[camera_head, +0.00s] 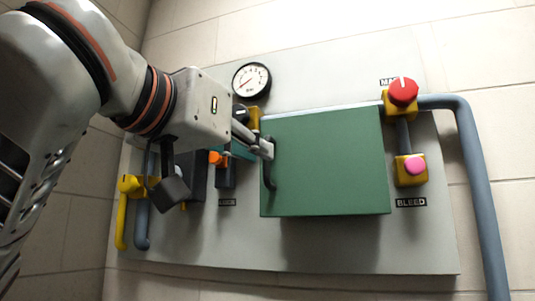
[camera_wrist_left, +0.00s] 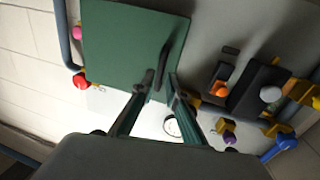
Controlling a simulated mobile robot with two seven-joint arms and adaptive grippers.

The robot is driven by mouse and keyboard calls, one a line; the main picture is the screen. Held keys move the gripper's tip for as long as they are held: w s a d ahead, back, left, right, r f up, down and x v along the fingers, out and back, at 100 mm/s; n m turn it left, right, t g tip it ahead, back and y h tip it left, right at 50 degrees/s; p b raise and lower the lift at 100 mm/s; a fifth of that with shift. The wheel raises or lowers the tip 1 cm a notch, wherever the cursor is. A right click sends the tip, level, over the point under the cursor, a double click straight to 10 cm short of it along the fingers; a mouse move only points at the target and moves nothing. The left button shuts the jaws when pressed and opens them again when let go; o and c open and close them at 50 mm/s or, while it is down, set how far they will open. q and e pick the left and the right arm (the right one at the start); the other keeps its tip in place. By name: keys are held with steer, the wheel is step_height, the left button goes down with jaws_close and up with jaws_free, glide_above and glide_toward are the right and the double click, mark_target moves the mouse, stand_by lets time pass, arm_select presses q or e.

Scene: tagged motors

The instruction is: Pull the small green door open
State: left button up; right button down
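The small green door (camera_head: 335,165) is a flat panel at the middle of the grey board; it looks closed or nearly so. Its dark upright handle (camera_head: 270,178) is near its left edge. In the left wrist view the door (camera_wrist_left: 125,45) fills the upper left, with the handle (camera_wrist_left: 164,62) near its edge. My left gripper (camera_head: 267,149) is at the handle's upper part. In the left wrist view its two fingers (camera_wrist_left: 161,80) stand apart, one on each side of the handle, with a small gap showing. My right gripper is in neither view.
A gauge (camera_head: 251,80) sits above the door's left. A red knob (camera_head: 403,92) and a pink knob (camera_head: 415,166) are on yellow valves at the right, beside a blue-grey pipe (camera_head: 475,170). A yellow valve (camera_head: 130,185) and an orange knob (camera_head: 216,158) are at the left.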

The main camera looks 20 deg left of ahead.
mark_target(267, 175)
arm_select(q)
steer(key=shift+p+x, duration=0.3)
steer(key=shift+x, duration=1.8)
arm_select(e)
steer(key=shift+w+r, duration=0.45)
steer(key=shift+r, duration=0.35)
arm_select(q)
steer(key=shift+c, duration=0.4)
jaws_close()
steer(key=shift+d, duration=0.1)
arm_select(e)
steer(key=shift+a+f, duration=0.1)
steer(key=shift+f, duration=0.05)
